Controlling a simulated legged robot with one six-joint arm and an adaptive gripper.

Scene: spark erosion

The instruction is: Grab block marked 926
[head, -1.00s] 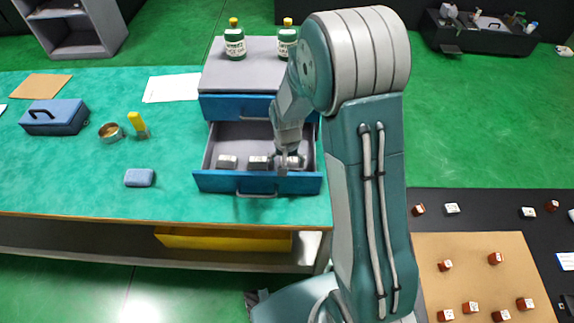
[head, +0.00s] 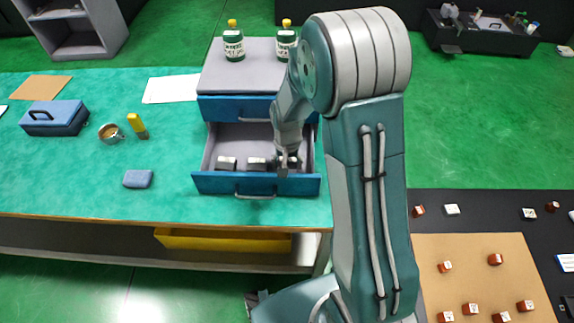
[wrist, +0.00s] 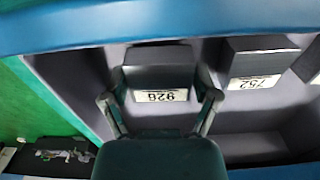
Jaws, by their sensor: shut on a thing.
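The block marked 926 (wrist: 158,74) is a dark grey block with a white label, which reads upside down in the wrist view. It sits in the open drawer (head: 213,181), at the drawer's right end in the head view. My gripper (wrist: 162,100) has one finger on each side of this block and is shut on it. In the head view my gripper (head: 284,168) reaches down into the drawer and partly hides the block. Another block marked 752 (wrist: 258,62) lies beside it in the wrist view.
The drawer's blue front and side walls stand close around my gripper. Two more blocks, a middle one (head: 257,163) and a left one (head: 227,163), lie in the drawer. Two green bottles (head: 234,45) stand on the cabinet top. A blue toolbox (head: 54,118) is at the left.

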